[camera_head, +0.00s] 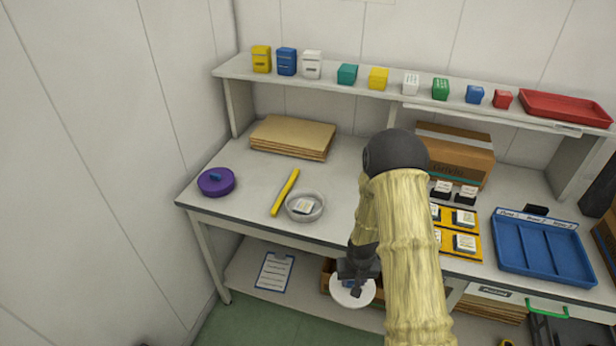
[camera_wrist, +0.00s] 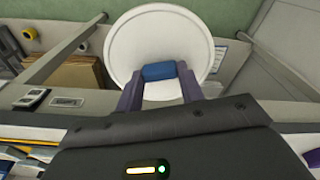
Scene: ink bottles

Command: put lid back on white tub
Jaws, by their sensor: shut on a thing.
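The white lid (camera_head: 340,296) is a round disc held out in front of the table edge, below the tabletop in the head view. In the wrist view the lid (camera_wrist: 170,35) shows its blue knob (camera_wrist: 158,72) between the two fingers. My gripper (camera_head: 355,288) is shut on that knob; it also shows in the wrist view (camera_wrist: 158,80). The white tub (camera_head: 291,212) stands open on the table, left of my arm, with a small white labelled item inside. My gripper and the lid are apart from the tub, nearer the camera and to its right.
A yellow bar (camera_head: 285,192) lies just left of the tub. A purple lidded tub (camera_head: 215,182) stands farther left. Stacked cardboard (camera_head: 292,138) lies behind. A blue tray (camera_head: 541,249) and yellow trays with small items are right of my arm. A shelf (camera_head: 230,68) runs along the back.

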